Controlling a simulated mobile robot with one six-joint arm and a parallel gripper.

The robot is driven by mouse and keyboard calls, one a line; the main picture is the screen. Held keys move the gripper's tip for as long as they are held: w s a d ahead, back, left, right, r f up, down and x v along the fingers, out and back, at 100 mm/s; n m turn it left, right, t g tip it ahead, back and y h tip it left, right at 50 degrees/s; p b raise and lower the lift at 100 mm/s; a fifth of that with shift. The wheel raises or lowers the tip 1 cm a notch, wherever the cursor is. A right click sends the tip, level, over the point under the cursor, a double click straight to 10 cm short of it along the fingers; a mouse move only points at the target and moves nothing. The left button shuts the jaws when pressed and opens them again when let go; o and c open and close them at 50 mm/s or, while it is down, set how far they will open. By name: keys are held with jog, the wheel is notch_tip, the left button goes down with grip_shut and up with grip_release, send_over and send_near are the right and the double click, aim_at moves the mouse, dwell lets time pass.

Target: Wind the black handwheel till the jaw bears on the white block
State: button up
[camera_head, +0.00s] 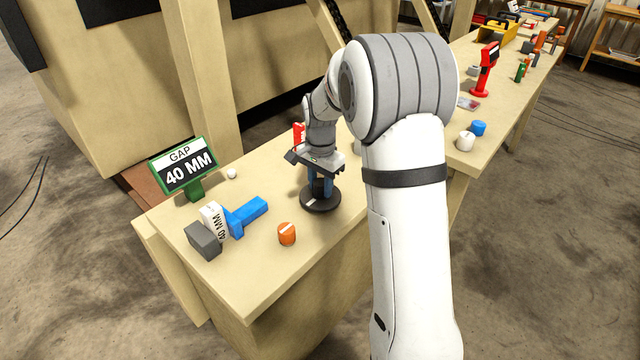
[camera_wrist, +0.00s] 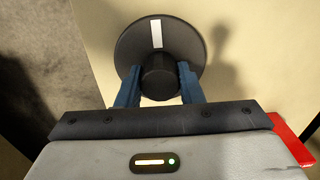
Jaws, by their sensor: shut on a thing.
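The black handwheel (camera_head: 320,203) lies flat on the bench below my gripper (camera_head: 320,186). In the wrist view the handwheel (camera_wrist: 195,58) has a white mark pointing to the top of the picture, and my gripper (camera_wrist: 158,72) is shut with its blue fingers on either side of the round hub. The blue jaw (camera_head: 246,214) lies to the left of the wheel. The white block (camera_head: 212,217), lettered 40 MM, stands between the blue jaw and a grey block (camera_head: 203,241). Jaw and white block look very close; I cannot tell whether they touch.
A green-framed sign (camera_head: 184,168) reads GAP 40 MM. A small white ball (camera_head: 231,174) and an orange knob (camera_head: 287,233) are on the bench near the jaw.

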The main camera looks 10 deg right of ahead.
aim_at(320, 182)
dwell(0.3)
jog(key=o, duration=1)
jog(key=shift+c, duration=0.2)
notch_tip(320, 182, up, 7)
jog(key=shift+f, duration=0.1)
jog(key=shift+r, duration=0.55)
